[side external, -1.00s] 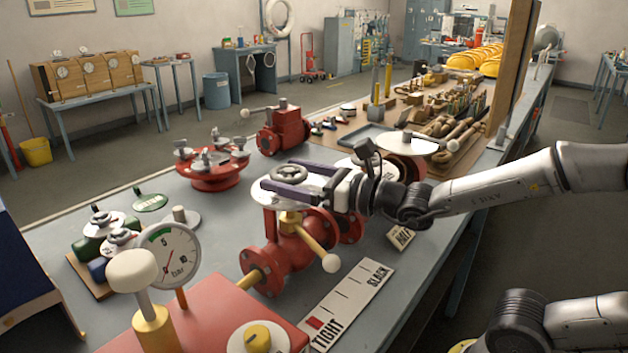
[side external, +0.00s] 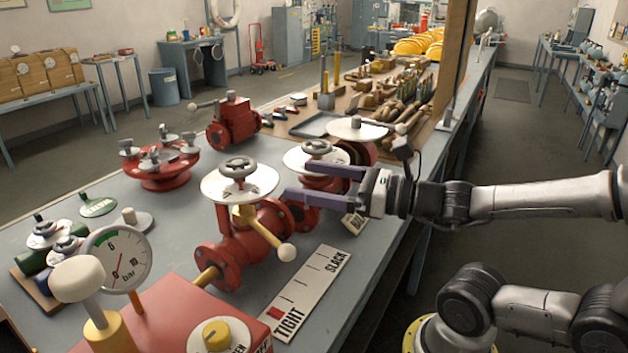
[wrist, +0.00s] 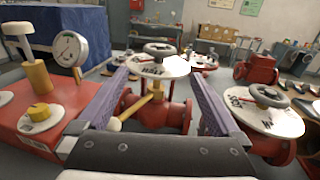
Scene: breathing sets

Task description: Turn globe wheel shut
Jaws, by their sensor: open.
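A grey handwheel (side external: 238,168) sits over a white disc on a red flanged valve (side external: 245,250) with a yellow stem and a white-knobbed lever. In the wrist view this handwheel (wrist: 160,50) is ahead, between the finger lines. A second grey handwheel (side external: 317,148) over a white disc stands behind and to the right; it also shows at right in the wrist view (wrist: 268,96).
A gauge marked bar (side external: 118,262) and a red box with knobs (side external: 175,310) are at front left. A TIGHT–SLACK strip (side external: 308,285) lies in front of the valve. A red valve with several handles (side external: 160,165) is behind left. Bare bench lies left of the nearer valve.

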